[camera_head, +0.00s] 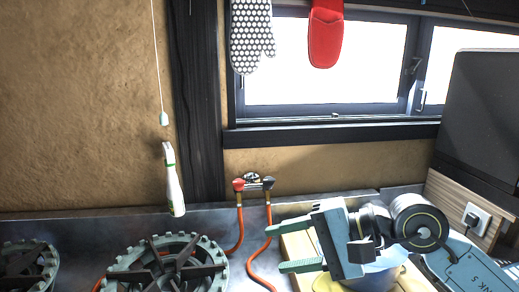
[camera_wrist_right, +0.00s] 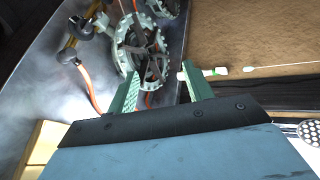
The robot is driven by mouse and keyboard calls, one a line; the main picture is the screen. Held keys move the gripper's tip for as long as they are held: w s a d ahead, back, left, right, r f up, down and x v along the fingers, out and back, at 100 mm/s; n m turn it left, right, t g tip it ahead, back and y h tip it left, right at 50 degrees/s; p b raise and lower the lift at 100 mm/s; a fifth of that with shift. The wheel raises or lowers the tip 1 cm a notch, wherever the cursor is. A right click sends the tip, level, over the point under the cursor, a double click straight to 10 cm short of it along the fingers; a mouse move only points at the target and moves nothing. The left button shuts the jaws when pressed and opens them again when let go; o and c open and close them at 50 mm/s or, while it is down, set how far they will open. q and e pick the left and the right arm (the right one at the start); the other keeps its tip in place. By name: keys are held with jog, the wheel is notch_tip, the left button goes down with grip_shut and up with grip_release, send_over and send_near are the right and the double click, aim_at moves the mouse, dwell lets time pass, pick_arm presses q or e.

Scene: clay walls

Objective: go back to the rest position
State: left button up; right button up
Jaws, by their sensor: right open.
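My right gripper (camera_head: 284,248) reaches in from the lower right in the head view, its two green fingers apart and pointing left. Nothing shows between the fingers. In the right wrist view the open fingers (camera_wrist_right: 160,92) point toward a gas burner, which lies beyond them. My left gripper is in neither view.
Two burners, one large (camera_head: 165,268) and one at the left (camera_head: 25,268), stand on the metal counter. Orange hoses run from a valve (camera_head: 254,184). A wooden board (camera_head: 297,250) lies beneath my right gripper. A dark panel (camera_head: 484,115) stands right.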

notch_tip(320, 180, up, 7)
jog(key=s+a+m+t+y, duration=0.2)
jog(key=s+m+t+y, duration=0.1)
jog(key=m+y, duration=0.65)
jog(key=w+d+m+t+h, duration=0.2)
jog(key=d+m+t+h, duration=0.2)
jog(key=m+t, duration=0.5)
jog(key=w+d+m+t+h, duration=0.2)
jog(key=d+m+t+h, duration=0.25)
jog(key=m, duration=0.95)
jog(key=d+f+m+g+h, duration=0.2)
jog(key=d+f+m+h, duration=0.3)
jog(key=f+m+h, duration=0.5)
jog(key=d+f+m+g+h, duration=0.1)
jog(key=d+f+m+h, duration=0.5)
jog(key=m, duration=0.6)
jog(key=s+f+m+g+y, duration=0.2)
jog(key=s+f+m+g, duration=1)
jog(key=s+f, duration=0.9)
notch_tip(320, 180, down, 24)
jog(key=s+n+g, duration=0.2)
jog(key=s+g, duration=0.1)
jog(key=s+d+f, duration=0.3)
jog(key=s+f, duration=0.4)
jog(key=s, duration=0.1)
jog(key=s+d+f, duration=0.3)
jog(key=s+f, duration=0.4)
jog(key=s, duration=0.1)
jog(key=shift+f+g, duration=0.2)
jog(key=shift+g, duration=0.15)
